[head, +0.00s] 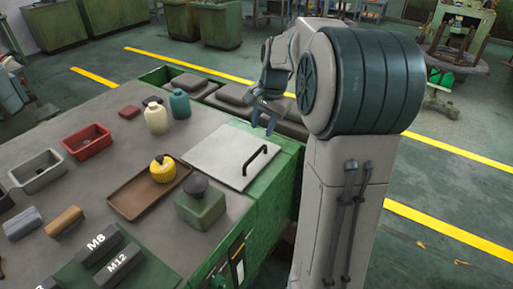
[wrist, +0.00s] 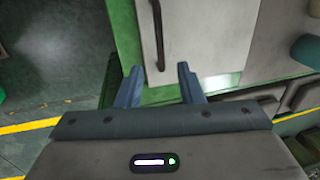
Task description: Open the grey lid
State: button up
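The grey lid (head: 220,150) is a flat, pale square panel lying flush in the green-edged bench top. It looks closed. Its black bar handle (head: 254,160) stands near its right edge. In the wrist view the lid (wrist: 215,40) fills the upper middle, and the handle (wrist: 158,35) runs up and down, just beyond the fingertips. My gripper (head: 263,116) is above the far edge of the bench, behind the lid. In the wrist view my gripper (wrist: 160,84) has its two blue fingers apart, with nothing held between them.
A green box with a dark knob (head: 200,203) and a brown tray (head: 135,196) holding a yellow container (head: 163,168) stand close to the lid. A cream bottle (head: 156,117) and a teal bottle (head: 180,104) stand behind. A red bin (head: 87,141) is further left.

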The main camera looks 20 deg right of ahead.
aim_at(256, 153)
jog(key=f, duration=0.3)
jog(key=w+f, duration=0.1)
jog(key=f, duration=0.3)
jog(key=a+f, duration=0.1)
jog(key=f, duration=0.2)
jog(key=shift+w+a+f+p, duration=0.1)
jog(key=shift+w+f+p, duration=0.1)
jog(key=shift+w+p, duration=0.15)
jog(key=shift+r, duration=0.1)
grip_shut()
